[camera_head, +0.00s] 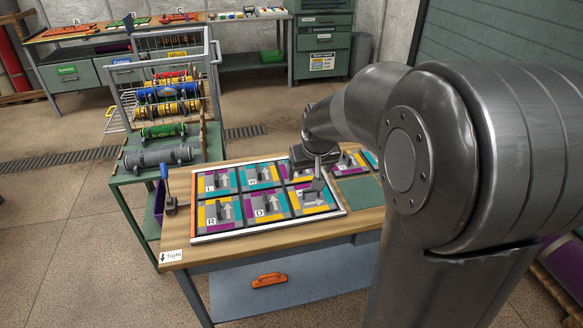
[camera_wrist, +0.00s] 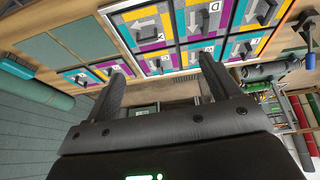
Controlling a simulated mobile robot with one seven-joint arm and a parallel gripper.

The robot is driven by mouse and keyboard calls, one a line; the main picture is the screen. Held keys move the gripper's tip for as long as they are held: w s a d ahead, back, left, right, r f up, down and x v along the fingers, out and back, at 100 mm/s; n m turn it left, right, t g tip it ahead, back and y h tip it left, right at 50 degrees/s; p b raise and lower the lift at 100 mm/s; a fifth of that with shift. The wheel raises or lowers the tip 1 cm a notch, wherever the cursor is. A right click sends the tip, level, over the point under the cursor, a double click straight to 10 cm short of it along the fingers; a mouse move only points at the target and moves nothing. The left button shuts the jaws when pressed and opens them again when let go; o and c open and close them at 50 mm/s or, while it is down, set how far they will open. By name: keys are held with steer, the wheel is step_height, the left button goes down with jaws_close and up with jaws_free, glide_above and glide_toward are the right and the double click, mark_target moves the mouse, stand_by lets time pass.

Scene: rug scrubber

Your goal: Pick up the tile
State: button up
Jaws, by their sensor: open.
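Several square tiles in teal, yellow, purple and grey, with white arrows, letters and dark raised grips, fill a white-edged tray (camera_head: 240,236) on the wooden table. One lettered D (camera_head: 265,208) lies in its front row. Two loose tiles, one at the tray's far right (camera_head: 347,163) and one beside it (camera_head: 371,159), lie outside the tray. They also show in the wrist view, at left (camera_wrist: 82,77). My gripper (camera_head: 318,183) is open and empty above the tray's right end. In the wrist view its spread fingers (camera_wrist: 162,78) have nothing between them. Which tile is meant, I cannot tell.
A bare green pad (camera_head: 359,191) lies right of the tray. A blue-handled clamp (camera_head: 166,190) stands at the table's left end. A green cart (camera_head: 140,180) with cable spools is behind left. My arm hides the table's right side.

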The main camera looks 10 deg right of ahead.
glide_toward(311, 190)
steer(key=x, duration=0.4)
steer(key=shift+w+a+f, duration=0.2)
steer(key=shift+w+f, duration=0.1)
steer(key=shift+d+x, duration=0.15)
steer(key=shift+x, duration=1.25)
steer(key=shift+d+x, duration=0.15)
steer(key=shift+x, duration=1.2)
steer(key=shift+s, duration=0.1)
steer(key=c, duration=1.2)
